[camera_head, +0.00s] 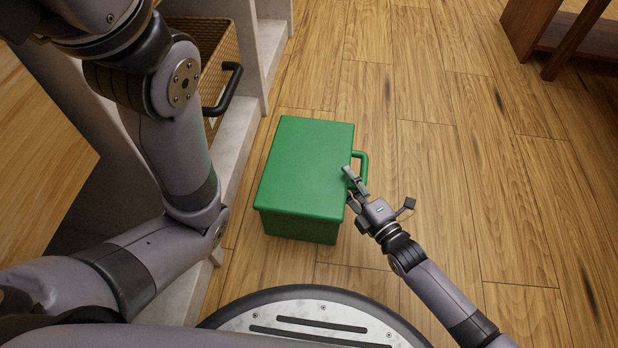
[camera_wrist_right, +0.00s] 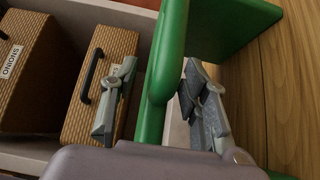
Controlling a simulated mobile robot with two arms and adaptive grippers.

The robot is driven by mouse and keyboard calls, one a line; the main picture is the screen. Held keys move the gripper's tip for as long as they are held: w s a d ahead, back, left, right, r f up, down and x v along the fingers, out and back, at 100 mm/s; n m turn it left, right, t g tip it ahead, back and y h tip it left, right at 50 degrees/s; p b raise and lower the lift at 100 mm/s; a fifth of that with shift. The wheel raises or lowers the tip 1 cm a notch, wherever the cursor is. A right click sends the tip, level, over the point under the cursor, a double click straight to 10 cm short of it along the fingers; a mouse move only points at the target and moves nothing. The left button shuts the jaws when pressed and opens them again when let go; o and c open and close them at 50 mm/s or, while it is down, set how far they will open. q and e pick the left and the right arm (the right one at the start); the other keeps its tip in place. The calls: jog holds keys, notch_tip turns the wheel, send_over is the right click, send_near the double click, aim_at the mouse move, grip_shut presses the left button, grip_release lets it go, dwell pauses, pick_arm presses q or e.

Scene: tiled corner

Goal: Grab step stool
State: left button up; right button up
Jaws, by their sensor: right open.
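The green step stool (camera_head: 305,165) is a box-like block on the wooden floor, with a loop handle (camera_head: 362,165) on its right side. My right gripper (camera_head: 352,187) is at this handle. In the right wrist view, the green handle (camera_wrist_right: 165,60) runs between the two fingers of my open right gripper (camera_wrist_right: 158,85), one finger on each side. I cannot tell whether either finger touches it. The stool's body (camera_wrist_right: 235,25) shows behind. My left arm comes in from the left, but its gripper is out of view.
A pale shelf unit (camera_head: 270,45) stands left of the stool and holds a wicker basket (camera_head: 212,40) with a black handle. The right wrist view shows wicker baskets, one labelled onions (camera_wrist_right: 20,65). Brown wooden furniture (camera_head: 570,35) is at the far right. The floor (camera_head: 470,150) right of the stool is clear.

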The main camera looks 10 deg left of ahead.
jog(key=shift+b+x, duration=0.65)
jog(key=shift+x, duration=0.5)
jog(key=shift+w+a, duration=0.15)
jog(key=shift+w, duration=0.1)
jog(key=shift+c, duration=0.2)
grip_shut()
jog(key=shift+r, duration=0.25)
